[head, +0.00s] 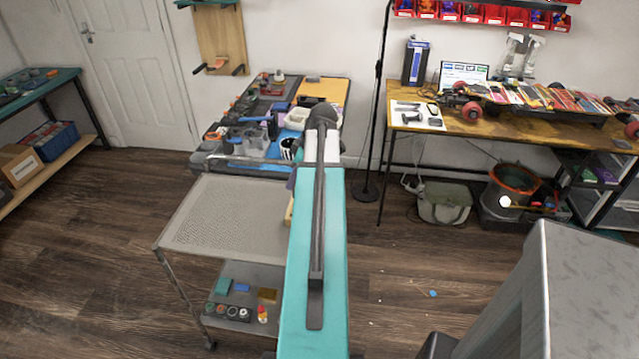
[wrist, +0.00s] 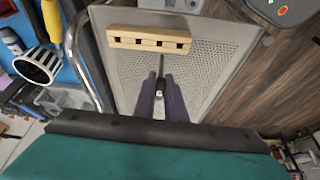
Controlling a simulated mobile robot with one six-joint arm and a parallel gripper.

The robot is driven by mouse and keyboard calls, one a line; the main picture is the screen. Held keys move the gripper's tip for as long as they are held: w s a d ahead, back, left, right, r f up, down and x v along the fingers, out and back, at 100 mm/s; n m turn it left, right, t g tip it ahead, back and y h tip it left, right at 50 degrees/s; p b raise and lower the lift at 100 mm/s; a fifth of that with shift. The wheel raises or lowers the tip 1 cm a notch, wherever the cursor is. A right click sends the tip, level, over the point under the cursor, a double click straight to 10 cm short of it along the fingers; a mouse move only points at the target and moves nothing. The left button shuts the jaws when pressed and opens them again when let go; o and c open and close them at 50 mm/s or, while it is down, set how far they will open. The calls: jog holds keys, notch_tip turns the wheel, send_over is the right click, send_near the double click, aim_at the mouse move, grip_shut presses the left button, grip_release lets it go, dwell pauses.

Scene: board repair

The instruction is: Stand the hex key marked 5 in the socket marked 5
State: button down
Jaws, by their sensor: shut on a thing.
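In the wrist view, the two purple fingers of my gripper (wrist: 161,80) are closed around a dark, thin hex key (wrist: 161,63). Its shaft sticks out past the fingertips toward the wooden block. A small pale mark shows between the fingers, too small to read. The pale wooden block (wrist: 125,34), with several dark sockets along its face, lies on the perforated trolley top (wrist: 218,75). The key appears apart from the block. Socket numbers are not readable. In the head view, my arm hides the gripper and key almost wholly; an edge of the block (head: 289,212) shows.
The grey trolley (head: 225,215) has a bare left half; its lower shelf holds small jars and coloured blocks. A cluttered table (head: 235,160) stands behind it. In the wrist view, a metal rail (wrist: 82,62) and a yellow-handled tool (wrist: 52,20) lie to the left.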

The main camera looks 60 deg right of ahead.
jog(key=w+a+r+m, duration=0.1)
jog(key=w+a+r, duration=0.2)
jog(key=w+a, duration=0.9)
jog(key=w+a+r+m, duration=0.1)
jog(key=w+a+r, duration=0.3)
jog(key=w+a, duration=0.75)
jog(key=w+a+r, duration=0.2)
jog(key=a, duration=0.8)
jog(key=w+a+r, duration=0.2)
jog(key=a, duration=0.8)
jog(key=w+a+r+m+h, duration=0.1)
jog(key=w+a+r, duration=0.1)
jog(key=a, duration=0.8)
jog(key=shift+w+a, duration=0.25)
jog(key=shift+w, duration=0.25)
jog(key=shift+a, duration=0.1)
